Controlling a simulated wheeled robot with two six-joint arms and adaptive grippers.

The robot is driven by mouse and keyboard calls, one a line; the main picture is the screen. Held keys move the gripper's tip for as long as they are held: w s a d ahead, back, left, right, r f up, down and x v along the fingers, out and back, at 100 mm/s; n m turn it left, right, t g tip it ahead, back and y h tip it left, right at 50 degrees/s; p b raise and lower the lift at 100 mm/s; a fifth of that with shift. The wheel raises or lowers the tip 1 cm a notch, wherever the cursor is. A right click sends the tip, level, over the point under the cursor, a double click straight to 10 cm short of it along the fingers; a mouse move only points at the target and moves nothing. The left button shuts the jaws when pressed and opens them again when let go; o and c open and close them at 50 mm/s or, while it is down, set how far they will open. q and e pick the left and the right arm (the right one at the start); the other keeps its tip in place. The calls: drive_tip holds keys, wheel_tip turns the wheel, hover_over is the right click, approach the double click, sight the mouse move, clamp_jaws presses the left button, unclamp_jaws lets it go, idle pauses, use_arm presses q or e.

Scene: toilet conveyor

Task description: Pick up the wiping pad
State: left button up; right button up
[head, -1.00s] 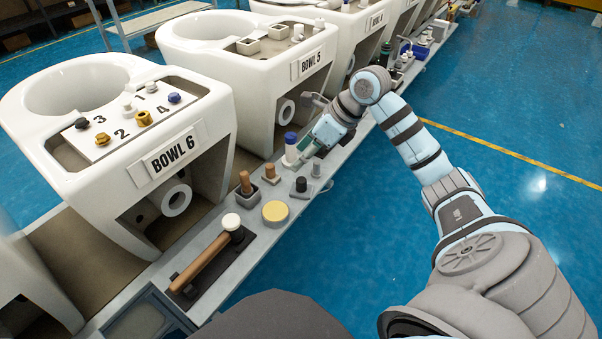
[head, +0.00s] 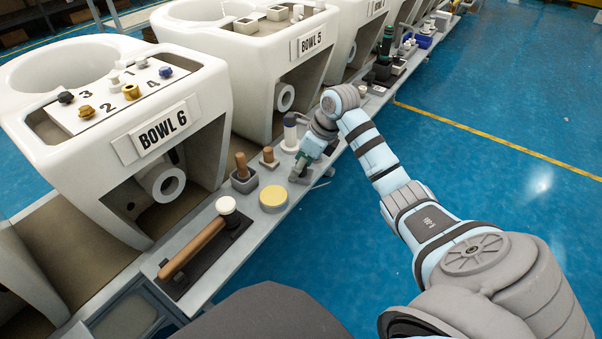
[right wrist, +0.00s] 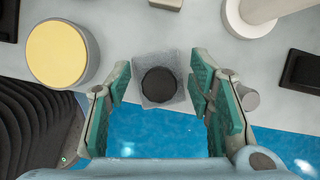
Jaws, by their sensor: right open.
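A grey square block with a round black knob on top (right wrist: 159,84) lies on the pale bench ledge; I take it to be the wiping pad. In the right wrist view it sits between the two green-lined fingers of my right gripper (right wrist: 163,95), which is open with a gap on both sides. In the head view my right gripper (head: 300,172) is low over the ledge and mostly hides the block. My left gripper is not in view.
A yellow-topped round tin (head: 273,196) is close on the left. A white upright cylinder (head: 290,132) and a wooden-handled block (head: 269,157) stand near. A hammer (head: 198,243) lies nearer me. The BOWL 6 toilet (head: 150,130) flanks the ledge; blue floor is open on the right.

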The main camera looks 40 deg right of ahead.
drive_tip(key=shift+r, duration=0.1)
clamp_jaws()
drive_tip(key=shift+r, duration=0.2)
use_arm(q)
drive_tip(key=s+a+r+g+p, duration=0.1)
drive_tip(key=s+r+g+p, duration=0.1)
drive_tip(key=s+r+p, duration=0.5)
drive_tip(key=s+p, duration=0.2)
drive_tip(key=p, duration=0.1)
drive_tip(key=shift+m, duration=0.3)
use_arm(e)
wheel_tip(320, 180, up, 20)
drive_tip(key=shift+f, duration=0.2)
